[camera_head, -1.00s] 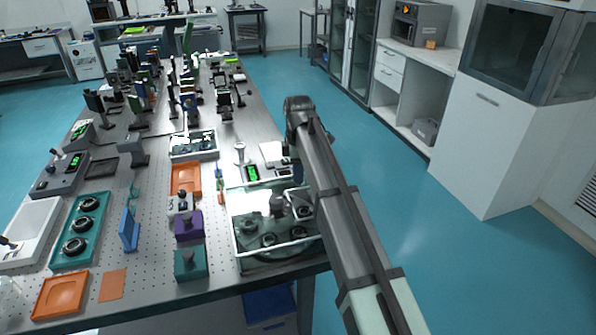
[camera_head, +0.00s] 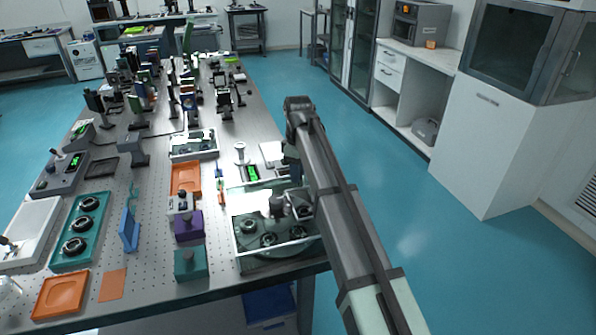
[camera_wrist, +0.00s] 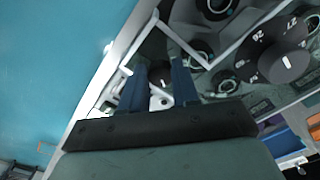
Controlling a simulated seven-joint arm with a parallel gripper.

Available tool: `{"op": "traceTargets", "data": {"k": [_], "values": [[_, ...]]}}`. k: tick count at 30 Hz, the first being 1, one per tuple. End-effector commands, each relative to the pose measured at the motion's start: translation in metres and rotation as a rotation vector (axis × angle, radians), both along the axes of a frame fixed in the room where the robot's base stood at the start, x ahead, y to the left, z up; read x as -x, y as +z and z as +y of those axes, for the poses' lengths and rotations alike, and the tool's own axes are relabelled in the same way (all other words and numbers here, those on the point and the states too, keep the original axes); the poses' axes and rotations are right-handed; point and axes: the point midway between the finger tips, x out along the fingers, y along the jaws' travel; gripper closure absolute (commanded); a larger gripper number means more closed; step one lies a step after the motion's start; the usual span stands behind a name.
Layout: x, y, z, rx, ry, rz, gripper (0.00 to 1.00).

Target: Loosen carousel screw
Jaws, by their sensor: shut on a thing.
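The carousel unit (camera_head: 242,246) is a shallow pale-rimmed box with round dark parts, at the near right corner of the bench. In the wrist view its frame (camera_wrist: 208,62) shows beside a black numbered dial (camera_wrist: 284,66). My gripper (camera_wrist: 160,72) reaches in at the unit's edge with two blue fingers. The fingers are closed on a small dark piece between them, which looks like the carousel screw; its outline is mostly hidden. In the head view my arm covers the right side of the unit and hides the fingertips.
A teal block (camera_head: 190,264), a purple block (camera_head: 188,226) and an orange tray (camera_head: 186,179) stand left of the unit. A smaller white-rimmed box (camera_head: 194,145) lies farther back. Open floor (camera_head: 420,270) lies to the right of the bench.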

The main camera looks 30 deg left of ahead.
Motion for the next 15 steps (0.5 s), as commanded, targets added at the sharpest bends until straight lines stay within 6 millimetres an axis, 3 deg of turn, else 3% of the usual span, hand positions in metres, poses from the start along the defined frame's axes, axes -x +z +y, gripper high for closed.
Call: {"op": "traceTargets", "data": {"k": [15], "values": [[0.0011,0.0003,0.0004,0.0,-0.491,-0.001,1.0]]}}
